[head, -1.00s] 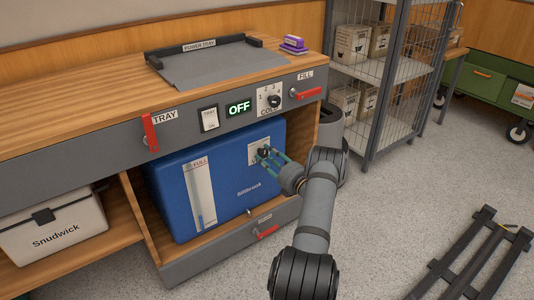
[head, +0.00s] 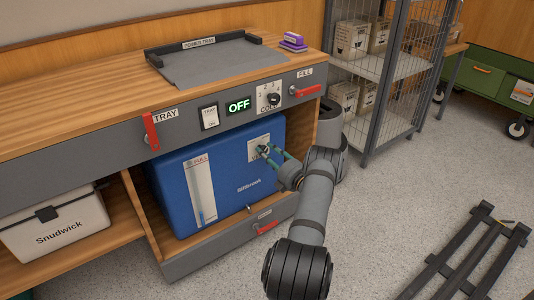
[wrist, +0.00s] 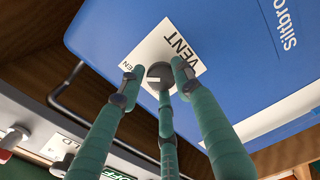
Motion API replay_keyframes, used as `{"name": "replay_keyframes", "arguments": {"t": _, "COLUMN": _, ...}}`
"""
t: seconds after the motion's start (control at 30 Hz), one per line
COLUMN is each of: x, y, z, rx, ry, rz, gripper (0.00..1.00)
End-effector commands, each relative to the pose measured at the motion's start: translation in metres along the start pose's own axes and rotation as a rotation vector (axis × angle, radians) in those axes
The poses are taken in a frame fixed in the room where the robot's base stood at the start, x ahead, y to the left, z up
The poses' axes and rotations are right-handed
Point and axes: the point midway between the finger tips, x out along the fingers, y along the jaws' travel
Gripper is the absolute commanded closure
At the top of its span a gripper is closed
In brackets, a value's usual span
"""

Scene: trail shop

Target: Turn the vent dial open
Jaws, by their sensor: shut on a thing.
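The vent dial (wrist: 160,72) is a small dark round knob on a white plate marked VENT (wrist: 181,49), on the front of the blue cooler (head: 225,180). A pale mark shows on its face. More lettering on the plate, ending in "EN", is partly hidden by a finger. My gripper (wrist: 158,79) is shut on the dial, its green fingers around it. In the head view my gripper (head: 265,151) is at the cooler's upper right, and the fingers mostly cover the dial.
The cooler sits in a bay under the wooden counter (head: 100,97). Above it are a red TRAY lever (head: 151,131), an OFF display (head: 238,106), a COLD knob (head: 273,99) and a red FILL lever (head: 305,90). A drawer front (head: 215,248) lies below.

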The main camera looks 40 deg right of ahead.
Motion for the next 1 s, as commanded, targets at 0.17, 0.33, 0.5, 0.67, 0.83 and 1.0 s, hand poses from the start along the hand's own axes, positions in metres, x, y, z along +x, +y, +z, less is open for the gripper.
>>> {"name": "replay_keyframes", "arguments": {"t": 0.17, "x": -0.0025, "y": 0.0028, "z": 0.0086, "rx": 0.016, "ry": -0.018, "rz": 0.007, "gripper": 0.93}}
{"name": "replay_keyframes", "arguments": {"t": 0.33, "x": -0.0027, "y": 0.0025, "z": 0.0087, "rx": 0.018, "ry": -0.019, "rz": 0.006, "gripper": 0.93}}
{"name": "replay_keyframes", "arguments": {"t": 0.5, "x": -0.0029, "y": 0.0022, "z": 0.0088, "rx": 0.017, "ry": -0.019, "rz": 0.006, "gripper": 0.93}}
{"name": "replay_keyframes", "arguments": {"t": 0.67, "x": -0.0027, "y": 0.0015, "z": 0.0078, "rx": 0.017, "ry": -0.017, "rz": 0.004, "gripper": 0.57}}
{"name": "replay_keyframes", "arguments": {"t": 0.83, "x": -0.0018, "y": 0.0005, "z": 0.0050, "rx": 0.018, "ry": -0.012, "rz": 0.002, "gripper": 0.49}}
{"name": "replay_keyframes", "arguments": {"t": 1.0, "x": -0.0012, "y": 0.0000, "z": 0.0033, "rx": 0.018, "ry": -0.008, "rz": 0.001, "gripper": 0.49}}
